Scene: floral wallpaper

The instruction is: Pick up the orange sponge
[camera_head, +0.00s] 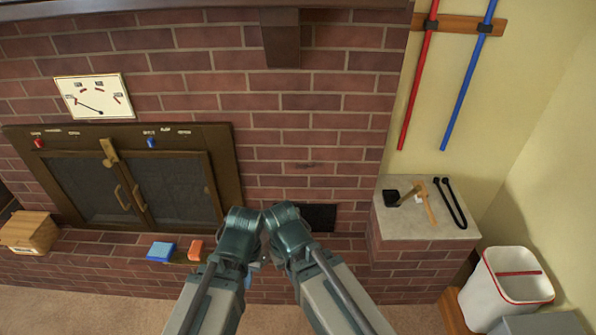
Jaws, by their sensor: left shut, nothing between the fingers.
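The orange sponge (195,250) lies on the brick ledge, left of my two arms and just right of a blue sponge (161,251). My left gripper (256,264) is to the right of the orange sponge, apart from it, shut and empty. It is small and partly hidden by the arm links. My right arm comes in beside it, and its fingers cannot be made out.
A fireplace with dark doors (130,186) is behind the ledge (105,242). A wooden box (30,232) stands at the left. At the right, a stone-topped brick block (420,222) holds tools, and a white bin (507,292) stands beside it.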

